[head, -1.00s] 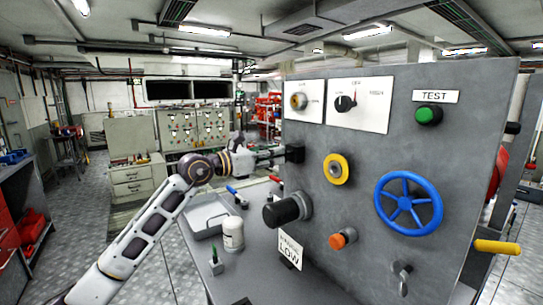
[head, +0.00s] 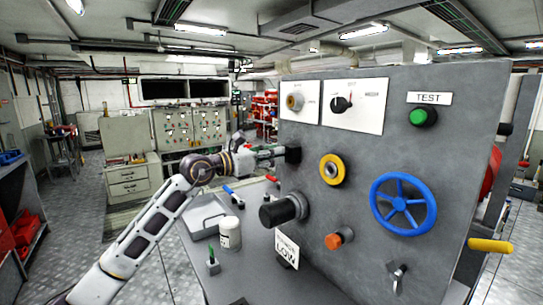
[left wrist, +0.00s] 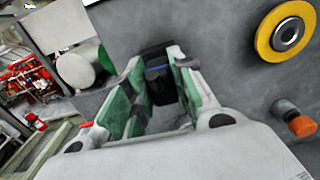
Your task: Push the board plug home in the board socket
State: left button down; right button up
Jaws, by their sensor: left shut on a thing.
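The grey upright board (head: 310,190) carries a black square board socket (head: 293,155) near its left edge. My left gripper (head: 281,154) reaches it from the left, fingertips close in front of it. In the left wrist view, the gripper's green-padded fingers (left wrist: 160,76) are shut on a dark board plug (left wrist: 161,92), which points at the board. The black socket (left wrist: 153,54) shows just beyond the plug, with a thin blue strip between them. The fingers hide most of the plug, and I cannot tell how deep it sits. My right gripper is out of view.
The board also bears a yellow ring knob (head: 333,170), a black cylinder (head: 284,209), an orange knob (head: 339,238), a blue handwheel (head: 404,203) and a green TEST button (head: 423,116). A white jar (head: 230,234) and a tray (head: 203,217) stand on the bench below.

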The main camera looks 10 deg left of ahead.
pick_arm(q)
jog(key=shift+w+d, duration=0.2)
jog(key=shift+w, duration=0.05)
dwell(0.4)
jog(key=c, duration=1.1)
grip_release()
jog(key=shift+s+a, duration=0.1)
jog(key=shift+s, duration=0.05)
jog(key=shift+v, duration=5.85)
